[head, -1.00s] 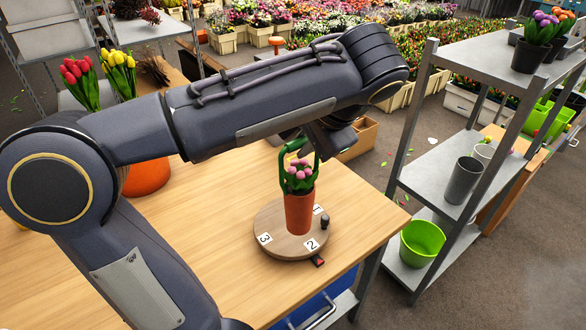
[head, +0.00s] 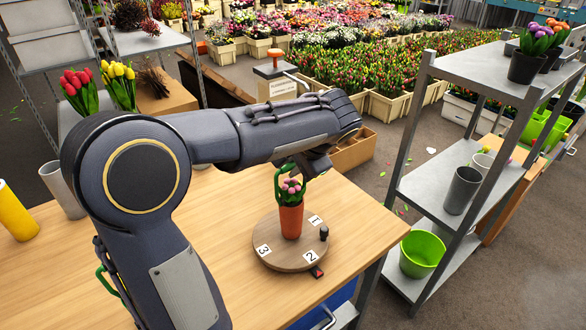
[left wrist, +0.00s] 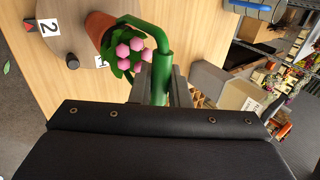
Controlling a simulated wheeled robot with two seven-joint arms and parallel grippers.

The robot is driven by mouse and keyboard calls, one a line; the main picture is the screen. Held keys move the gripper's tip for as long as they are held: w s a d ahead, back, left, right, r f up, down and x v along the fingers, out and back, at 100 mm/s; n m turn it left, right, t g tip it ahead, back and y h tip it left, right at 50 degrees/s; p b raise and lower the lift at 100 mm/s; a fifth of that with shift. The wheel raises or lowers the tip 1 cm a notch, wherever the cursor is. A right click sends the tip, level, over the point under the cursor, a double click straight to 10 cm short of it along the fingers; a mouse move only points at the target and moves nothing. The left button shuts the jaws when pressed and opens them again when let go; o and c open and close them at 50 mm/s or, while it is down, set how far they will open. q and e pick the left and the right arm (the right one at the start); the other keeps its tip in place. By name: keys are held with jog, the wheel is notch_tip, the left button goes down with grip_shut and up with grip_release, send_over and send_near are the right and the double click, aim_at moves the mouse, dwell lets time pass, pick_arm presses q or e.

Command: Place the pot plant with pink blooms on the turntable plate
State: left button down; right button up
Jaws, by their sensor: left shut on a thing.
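The pot plant with pink blooms (head: 291,219) stands upright in a terracotta pot with a green hoop handle. It is over the middle of the round wooden turntable plate (head: 267,235); I cannot tell whether its base touches. The plate carries number labels and a small black knob. My left gripper (left wrist: 161,88) is shut on the plant's green handle, which shows between its fingers in the left wrist view. In the head view my arm hides most of that gripper. The pot (left wrist: 98,27) and plate (left wrist: 76,28) also show in the left wrist view. My right gripper is not in view.
The wooden table (head: 350,215) is clear around the turntable. A yellow cylinder (head: 15,215) and a grey one (head: 62,190) stand at the left. A grey metal shelf (head: 440,185) with pots is at the right. Red and yellow tulips (head: 100,88) are behind my arm.

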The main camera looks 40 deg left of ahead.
pick_arm(q)
jog(key=shift+f, duration=0.5)
jog(key=shift+f, duration=0.2)
jog(key=c, duration=1.4)
grip_release()
jog(key=shift+o, duration=0.2)
jog(key=shift+r, duration=0.1)
